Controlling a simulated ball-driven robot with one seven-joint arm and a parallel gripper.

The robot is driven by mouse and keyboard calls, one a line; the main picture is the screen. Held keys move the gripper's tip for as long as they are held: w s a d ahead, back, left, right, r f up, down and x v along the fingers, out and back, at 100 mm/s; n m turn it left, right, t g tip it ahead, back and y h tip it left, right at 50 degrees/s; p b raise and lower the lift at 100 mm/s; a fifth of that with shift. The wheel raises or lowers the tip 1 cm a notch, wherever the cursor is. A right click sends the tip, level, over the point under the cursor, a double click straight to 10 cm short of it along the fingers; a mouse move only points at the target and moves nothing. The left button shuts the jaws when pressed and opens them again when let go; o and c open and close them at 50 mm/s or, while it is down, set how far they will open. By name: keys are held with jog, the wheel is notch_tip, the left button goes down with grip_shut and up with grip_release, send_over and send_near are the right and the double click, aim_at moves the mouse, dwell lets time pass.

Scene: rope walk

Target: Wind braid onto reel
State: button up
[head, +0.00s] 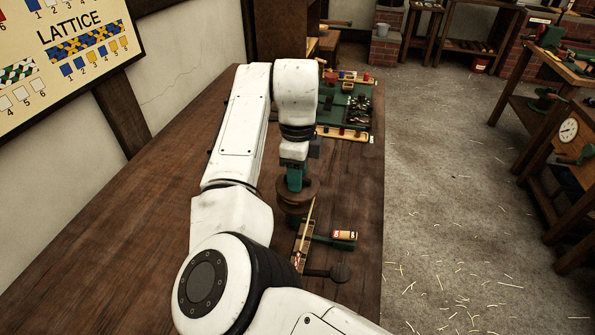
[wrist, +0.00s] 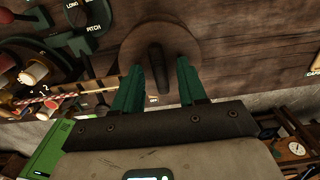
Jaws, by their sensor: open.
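The brown wooden reel (head: 295,197) sits on the bench directly below my gripper (head: 296,180). In the wrist view the reel's round flange (wrist: 185,45) fills the upper middle, with a dark upright peg (wrist: 157,65) on it. My gripper (wrist: 158,72) has its green fingers apart, one on each side of the peg. I cannot tell whether they touch it. A pale, red-marked braid (wrist: 75,94) runs from the left towards the reel.
A green machine board (head: 340,100) stands farther along the bench. A lattice chart (head: 75,50) hangs on the left wall. The left bench top is clear.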

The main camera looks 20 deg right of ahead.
grip_shut()
dwell(0.3)
jog(key=shift+r+p, duration=0.1)
jog(key=shift+p, duration=0.2)
